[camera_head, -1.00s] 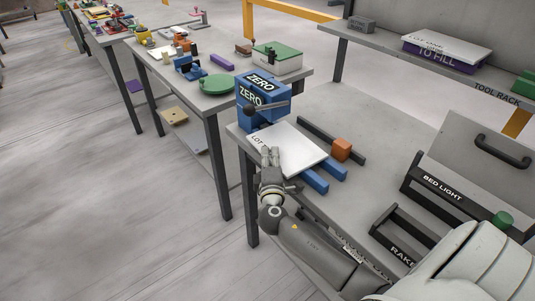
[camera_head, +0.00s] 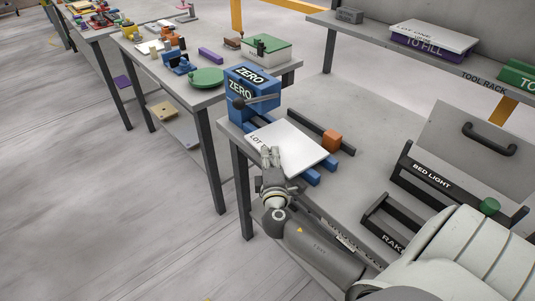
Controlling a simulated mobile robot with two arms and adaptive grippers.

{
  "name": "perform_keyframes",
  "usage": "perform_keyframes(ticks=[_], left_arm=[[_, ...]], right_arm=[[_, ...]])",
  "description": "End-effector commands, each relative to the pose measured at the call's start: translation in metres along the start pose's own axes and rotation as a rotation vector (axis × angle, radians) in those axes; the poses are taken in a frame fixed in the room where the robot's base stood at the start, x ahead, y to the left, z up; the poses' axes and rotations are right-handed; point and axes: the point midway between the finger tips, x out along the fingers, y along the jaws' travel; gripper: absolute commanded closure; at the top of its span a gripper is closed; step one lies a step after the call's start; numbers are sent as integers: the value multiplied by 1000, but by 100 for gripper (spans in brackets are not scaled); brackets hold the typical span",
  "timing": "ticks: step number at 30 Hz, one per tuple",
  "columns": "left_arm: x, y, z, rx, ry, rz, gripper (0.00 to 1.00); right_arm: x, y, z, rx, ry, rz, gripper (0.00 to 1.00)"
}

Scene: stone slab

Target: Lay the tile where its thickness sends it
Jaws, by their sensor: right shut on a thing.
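The tile is a flat white plate (camera_head: 298,148) with "LOT" lettering, part of it covered by my gripper. It lies over or just above two blue rails (camera_head: 329,166), whose ends show at its right; I cannot tell whether it touches them. My right gripper (camera_head: 269,158) is shut on the tile's near left edge. The blue gauge block marked "ZERO" (camera_head: 245,92), with a dark lever, stands just behind the tile. A black rack labelled "BED LIGHT" (camera_head: 432,176) and a smaller one labelled "RAKE" (camera_head: 390,235) stand at right. My left gripper is out of view.
An orange block (camera_head: 332,140) sits on a dark bar (camera_head: 305,126) beside the tile. A grey handled panel (camera_head: 470,145) leans at the right. The tool rack shelf (camera_head: 380,45) holds a purple "TO FILL" box (camera_head: 432,42). Bare bench (camera_head: 370,120) lies between.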

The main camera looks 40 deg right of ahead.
Motion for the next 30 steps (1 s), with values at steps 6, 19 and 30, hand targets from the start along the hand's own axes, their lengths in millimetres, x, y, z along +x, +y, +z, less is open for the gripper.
perform_keyframes(ticks=[6, 19, 30], left_arm=[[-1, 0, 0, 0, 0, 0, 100], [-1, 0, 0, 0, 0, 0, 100], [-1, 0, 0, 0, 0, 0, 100]], right_arm=[[-7, 1, 6, 0, -1, 2, 100], [-21, 2, 16, -1, -1, 3, 100], [-32, 2, 25, -1, -1, 4, 100]])
